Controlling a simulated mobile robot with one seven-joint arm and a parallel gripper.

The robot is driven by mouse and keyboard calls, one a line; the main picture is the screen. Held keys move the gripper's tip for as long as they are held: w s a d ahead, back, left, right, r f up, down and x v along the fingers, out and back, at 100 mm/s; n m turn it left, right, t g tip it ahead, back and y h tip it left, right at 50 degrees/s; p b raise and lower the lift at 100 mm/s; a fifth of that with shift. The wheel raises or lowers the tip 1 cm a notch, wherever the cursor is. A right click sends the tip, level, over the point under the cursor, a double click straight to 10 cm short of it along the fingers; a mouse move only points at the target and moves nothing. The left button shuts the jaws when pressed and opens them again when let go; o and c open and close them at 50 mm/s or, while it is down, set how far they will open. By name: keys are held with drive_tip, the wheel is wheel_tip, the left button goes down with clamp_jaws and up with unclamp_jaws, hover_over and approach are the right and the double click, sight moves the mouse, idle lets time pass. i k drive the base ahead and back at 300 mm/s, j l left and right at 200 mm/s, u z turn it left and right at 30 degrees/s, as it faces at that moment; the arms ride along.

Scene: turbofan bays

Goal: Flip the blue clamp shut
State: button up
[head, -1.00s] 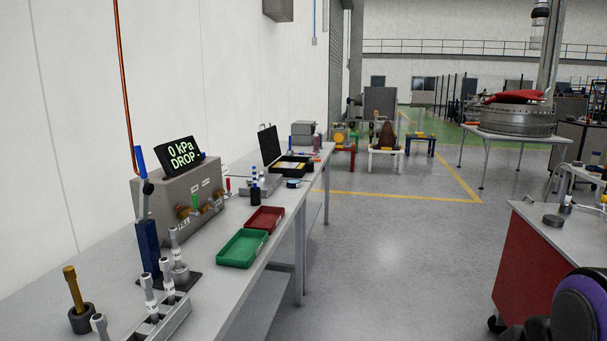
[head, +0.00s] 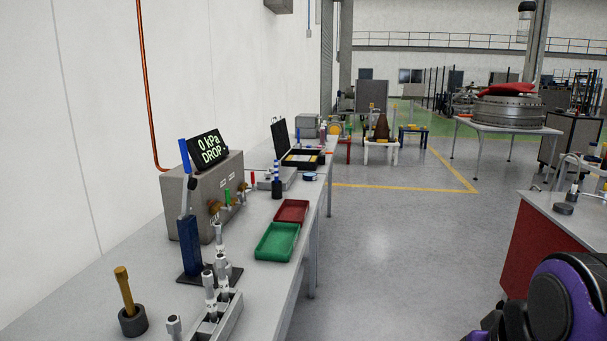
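The blue clamp (head: 188,246) stands on the grey workbench at the left in the head view. It has a dark blue upright post on a dark base plate. Its bright blue handle (head: 184,155) points up, on a grey lever that rises above the post. A silver nozzle-like piece (head: 219,238) stands on the same base plate, just right of the post. My arm (head: 563,305), black and purple, shows at the lower right, far from the clamp. My gripper is not in view.
A rack of silver tools (head: 216,318) and a brass-handled tool in a dark cup (head: 124,290) stand in front of the clamp. A grey test box (head: 180,205) is behind it. Green (head: 277,242) and red (head: 291,212) trays lie to the right. The floor right of the bench is clear.

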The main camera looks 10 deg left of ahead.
sight(190, 183)
drive_tip(key=k+j, duration=0.1)
drive_tip(key=j, duration=1.1)
drive_tip(key=k+j, duration=0.15)
drive_tip(key=j, duration=1.05)
drive_tip(key=k+j, duration=0.15)
drive_tip(key=j, duration=0.45)
drive_tip(key=l+z, duration=0.25)
drive_tip(key=k+l+z, duration=0.2)
drive_tip(key=l+z, duration=0.15)
drive_tip(key=l, duration=0.15)
drive_tip(key=i+j+u, duration=0.2)
drive_tip(key=j+u, duration=0.15)
drive_tip(key=j, duration=0.2)
drive_tip(key=i, duration=0.05)
